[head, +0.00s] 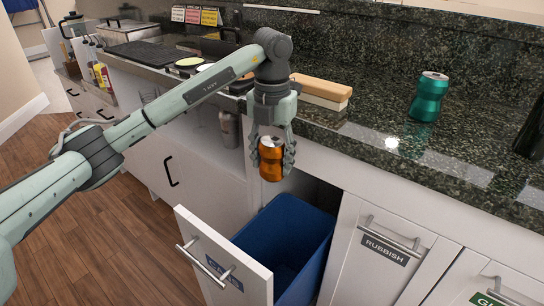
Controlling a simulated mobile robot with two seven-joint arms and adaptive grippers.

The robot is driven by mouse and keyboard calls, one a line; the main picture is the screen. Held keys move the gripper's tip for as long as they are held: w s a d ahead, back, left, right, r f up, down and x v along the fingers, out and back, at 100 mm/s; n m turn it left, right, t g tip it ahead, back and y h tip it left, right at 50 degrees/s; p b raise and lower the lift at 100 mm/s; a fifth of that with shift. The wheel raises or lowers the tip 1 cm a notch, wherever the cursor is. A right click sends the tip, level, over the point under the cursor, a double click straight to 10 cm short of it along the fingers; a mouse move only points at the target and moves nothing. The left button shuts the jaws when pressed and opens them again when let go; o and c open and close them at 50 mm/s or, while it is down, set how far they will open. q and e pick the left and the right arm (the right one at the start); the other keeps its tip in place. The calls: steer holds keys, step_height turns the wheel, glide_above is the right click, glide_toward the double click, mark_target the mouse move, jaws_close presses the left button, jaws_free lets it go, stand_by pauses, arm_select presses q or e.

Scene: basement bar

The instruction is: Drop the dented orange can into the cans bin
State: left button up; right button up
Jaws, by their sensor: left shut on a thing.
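The orange can (271,160) is held upright between the fingers of my left gripper (272,155). The gripper points down and is shut on the can's sides. The can hangs above the back part of the open cans bin, in front of the counter edge. The cans bin (285,235) is a blue tub in a pulled-out white drawer; its front (225,262) has a metal handle and a dark blue label, partly hidden by the handle. The part of the tub's inside that shows looks empty. My right gripper is not in view.
A dented teal can (428,97) stands on the dark granite counter (375,120) at the right. The closed drawer labelled RUBBISH (385,250) is right of the bin. A dark bottle (531,130) stands at the right edge.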

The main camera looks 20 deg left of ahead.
arm_select(q)
steer(key=o, duration=0.9)
steer(key=shift+c, duration=0.2)
step_height(320, 180, up, 12)
